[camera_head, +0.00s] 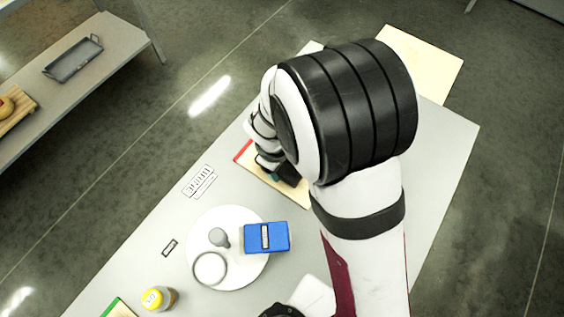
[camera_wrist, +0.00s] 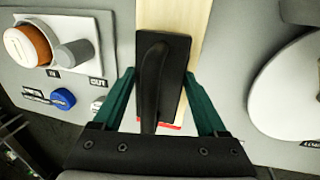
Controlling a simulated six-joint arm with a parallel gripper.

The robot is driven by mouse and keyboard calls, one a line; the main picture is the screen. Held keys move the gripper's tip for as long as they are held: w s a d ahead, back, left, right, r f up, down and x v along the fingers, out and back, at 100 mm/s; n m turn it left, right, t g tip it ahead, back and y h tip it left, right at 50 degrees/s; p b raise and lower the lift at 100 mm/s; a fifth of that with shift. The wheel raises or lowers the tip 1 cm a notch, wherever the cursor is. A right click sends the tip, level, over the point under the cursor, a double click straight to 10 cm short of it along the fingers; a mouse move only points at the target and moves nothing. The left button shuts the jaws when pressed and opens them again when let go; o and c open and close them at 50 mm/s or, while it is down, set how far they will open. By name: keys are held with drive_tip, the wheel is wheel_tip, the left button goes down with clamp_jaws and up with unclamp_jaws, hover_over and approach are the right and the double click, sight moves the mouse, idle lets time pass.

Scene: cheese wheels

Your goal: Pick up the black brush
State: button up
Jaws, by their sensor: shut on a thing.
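The black brush (camera_wrist: 178,72) shows in the wrist view as a flat dark rectangular body with a raised handle. It is over a pale wooden board (camera_wrist: 205,18) with a red end strip. My gripper (camera_wrist: 158,84) has green fingers, one on each side of the brush, and is shut on it. Whether the brush touches the board I cannot tell. In the head view my gripper (camera_head: 270,172) is over the red-edged board (camera_head: 244,151), and my arm hides most of the brush.
A white round plate (camera_head: 205,285) holds a blue box (camera_head: 266,237), a grey knobbed piece and a ring. A yellow-lidded jar (camera_head: 158,298) stands at the lower left. In the wrist view, a fixture with a brown-and-white cylinder (camera_wrist: 28,45) is left of the board.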

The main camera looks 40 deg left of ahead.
drive_tip(key=r, duration=0.4)
drive_tip(key=shift+w+d, duration=0.1)
drive_tip(key=shift+d, duration=0.1)
drive_tip(key=w+d+r, duration=0.3)
drive_tip(key=d+r, duration=0.3)
drive_tip(key=d, duration=0.4)
drive_tip(key=shift+w+d+r, duration=0.3)
drive_tip(key=shift+w, duration=0.1)
